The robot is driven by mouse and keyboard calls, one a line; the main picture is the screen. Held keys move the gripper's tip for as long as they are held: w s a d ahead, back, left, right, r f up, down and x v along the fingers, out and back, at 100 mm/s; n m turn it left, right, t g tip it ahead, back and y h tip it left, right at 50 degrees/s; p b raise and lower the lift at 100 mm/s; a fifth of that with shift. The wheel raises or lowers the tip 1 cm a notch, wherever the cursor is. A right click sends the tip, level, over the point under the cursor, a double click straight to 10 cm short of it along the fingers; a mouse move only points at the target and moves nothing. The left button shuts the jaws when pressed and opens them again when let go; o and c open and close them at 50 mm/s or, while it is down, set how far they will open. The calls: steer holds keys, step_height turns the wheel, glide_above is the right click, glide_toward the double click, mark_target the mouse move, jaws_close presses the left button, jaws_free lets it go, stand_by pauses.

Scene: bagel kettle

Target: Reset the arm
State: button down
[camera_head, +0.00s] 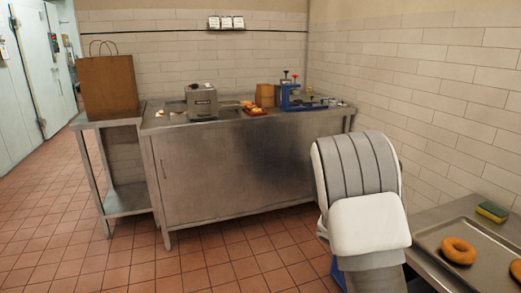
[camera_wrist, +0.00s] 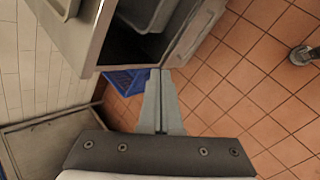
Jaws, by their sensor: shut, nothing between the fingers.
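My gripper (camera_wrist: 160,74) shows in the wrist view with its two grey fingers together and nothing between them. It hangs in the air over the tiled floor, close to the edge of a metal cabinet (camera_wrist: 190,40). In the head view my white and grey arm rises at the lower right, in front of the steel counter (camera_head: 230,170), and my gripper does not show there.
Bagels (camera_head: 459,250) lie on a metal tray (camera_head: 432,240) at right, beside a sponge (camera_head: 492,211). A paper bag (camera_head: 108,88), a grey machine (camera_head: 201,102) and a blue device (camera_head: 291,97) stand at the back. A blue object (camera_wrist: 125,80) sits near my fingers. Floor at left is clear.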

steer(key=s+a+r+m+y, duration=0.1)
steer(key=s+a+r+m, duration=0.15)
steer(key=r, duration=0.25)
steer(key=s+a+r+m+y, duration=0.1)
steer(key=s+r, duration=0.2)
steer(key=r, duration=0.3)
steer(key=s+a+r+m+t+y, duration=0.1)
steer(key=s+a+r+m+y, duration=0.1)
steer(key=s+a+r, duration=0.35)
steer(key=s+a+r+m+t+y, duration=0.1)
steer(key=s+a+r+m, duration=0.15)
steer(key=s, duration=0.65)
steer(key=s+a+r+m+t+y, duration=0.1)
steer(key=s+a+r+y, duration=0.1)
steer(key=s+a+r, duration=0.45)
step_height(320, 180, up, 16)
steer(key=s+d+p, duration=0.1)
steer(key=d+p, duration=0.1)
steer(key=p, duration=1.6)
steer(key=shift+s+d+r, duration=0.15)
steer(key=shift+d+r, duration=0.1)
steer(key=shift+d, duration=0.15)
